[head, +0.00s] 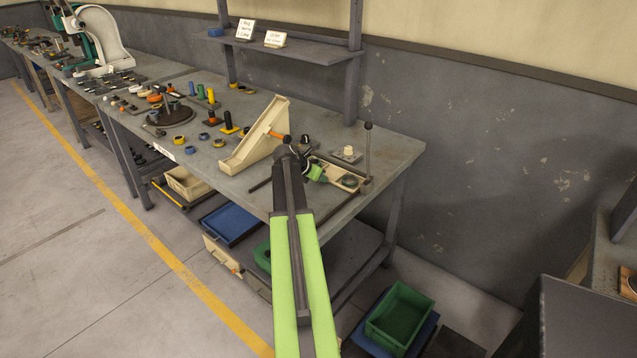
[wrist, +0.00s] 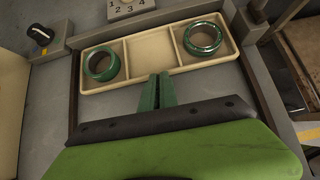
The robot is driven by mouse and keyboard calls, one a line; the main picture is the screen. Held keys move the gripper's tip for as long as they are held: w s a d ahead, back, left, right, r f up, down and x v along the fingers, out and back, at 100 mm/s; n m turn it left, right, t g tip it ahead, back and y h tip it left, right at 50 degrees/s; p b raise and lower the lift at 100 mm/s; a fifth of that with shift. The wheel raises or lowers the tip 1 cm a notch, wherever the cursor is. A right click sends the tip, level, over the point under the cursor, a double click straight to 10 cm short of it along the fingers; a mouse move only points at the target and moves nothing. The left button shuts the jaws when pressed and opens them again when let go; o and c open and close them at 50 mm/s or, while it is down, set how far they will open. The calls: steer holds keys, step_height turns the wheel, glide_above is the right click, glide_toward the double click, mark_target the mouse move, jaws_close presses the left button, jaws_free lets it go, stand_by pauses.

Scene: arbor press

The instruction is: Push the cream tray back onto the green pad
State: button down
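The cream tray (wrist: 124,45) lies flat on the grey bench top, just ahead of my gripper. It has three compartments; a green ring (wrist: 101,63) is in the left one, another (wrist: 203,39) in the right one, and the middle is empty. In the head view part of the tray (head: 335,171) shows beside my gripper (head: 305,160). In the wrist view my gripper's two green fingers (wrist: 158,78) are together with nothing between them. Their tips overlap the tray's near rim at the middle; I cannot tell whether they touch. I cannot make out a green pad.
Dark rails (wrist: 262,75) run along both sides of the tray, and a bar is behind it. A black knob (wrist: 40,35) and a numbered dial are beyond. A tall cream wedge-shaped stand (head: 252,147) is left of my gripper. Several small parts crowd the bench left of it.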

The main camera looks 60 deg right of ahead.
steer(key=shift+d, duration=0.45)
steer(key=shift+w+a, duration=0.15)
steer(key=shift+w+a, duration=0.1)
steer(key=shift+a, duration=0.35)
steer(key=a, duration=0.3)
steer(key=shift+w+a, duration=0.25)
steer(key=shift+a, duration=0.1)
steer(key=p+v, duration=0.7)
steer(key=v, duration=0.2)
steer(key=shift+r, duration=0.3)
steer(key=shift+w, duration=0.1)
